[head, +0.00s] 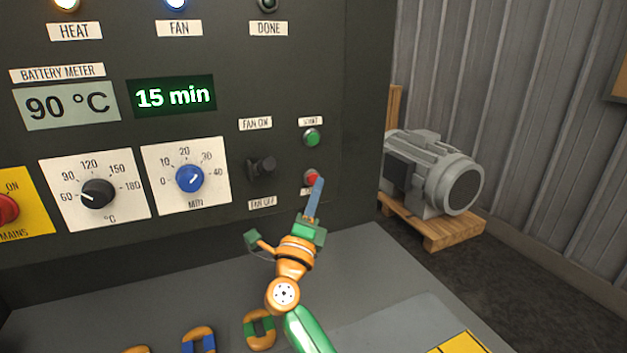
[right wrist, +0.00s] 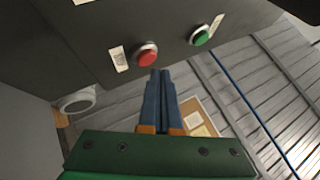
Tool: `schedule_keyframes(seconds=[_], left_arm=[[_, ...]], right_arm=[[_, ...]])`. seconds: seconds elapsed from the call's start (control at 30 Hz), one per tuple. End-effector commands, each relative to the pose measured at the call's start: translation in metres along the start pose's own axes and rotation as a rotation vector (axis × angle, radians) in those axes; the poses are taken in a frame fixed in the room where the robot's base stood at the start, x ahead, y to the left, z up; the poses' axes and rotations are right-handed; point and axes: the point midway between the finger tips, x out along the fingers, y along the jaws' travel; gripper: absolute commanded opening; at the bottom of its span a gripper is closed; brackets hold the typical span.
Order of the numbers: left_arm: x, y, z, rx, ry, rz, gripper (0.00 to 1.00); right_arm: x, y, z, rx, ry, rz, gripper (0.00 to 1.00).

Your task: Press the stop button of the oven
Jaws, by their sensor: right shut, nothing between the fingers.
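The oven's dark front panel (head: 230,60) fills the left and middle of the head view. The red stop button (head: 312,176) sits below the green start button (head: 312,138); its label is mostly hidden behind my fingers. My right gripper (head: 318,183) is shut and empty, its blue fingertips overlapping the lower edge of the red button. In the right wrist view the red button (right wrist: 147,56) lies just beyond and slightly left of the fingertips (right wrist: 160,72), and the green button (right wrist: 200,36) is to the right. I cannot tell whether the tips touch the red button. My left gripper is out of view.
A black fan switch (head: 262,168) is left of the stop button. Blue timer (head: 189,178) and black temperature (head: 97,193) knobs are farther left. The display (head: 171,95) reads 15 min. A grey motor (head: 432,172) on a wooden pallet stands right of the oven.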

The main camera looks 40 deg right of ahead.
Motion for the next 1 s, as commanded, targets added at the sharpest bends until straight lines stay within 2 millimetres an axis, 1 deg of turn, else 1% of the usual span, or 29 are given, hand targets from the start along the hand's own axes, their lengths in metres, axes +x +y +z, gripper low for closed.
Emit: schedule_keyframes(seconds=[0.53, 0.8, 1.0], left_arm=[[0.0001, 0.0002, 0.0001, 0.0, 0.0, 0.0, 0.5], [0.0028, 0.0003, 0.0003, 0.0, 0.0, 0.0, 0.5], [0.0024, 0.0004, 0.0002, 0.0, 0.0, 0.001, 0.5]], right_arm=[[0.0001, 0.0001, 0.0001, 0.0, 0.0, 0.0, 0.0], [0.0055, 0.0041, 0.0043, 0.001, 0.0, -0.001, 0.0], [0.006, 0.0039, 0.0045, 0.001, -0.001, 0.0, 0.0]])
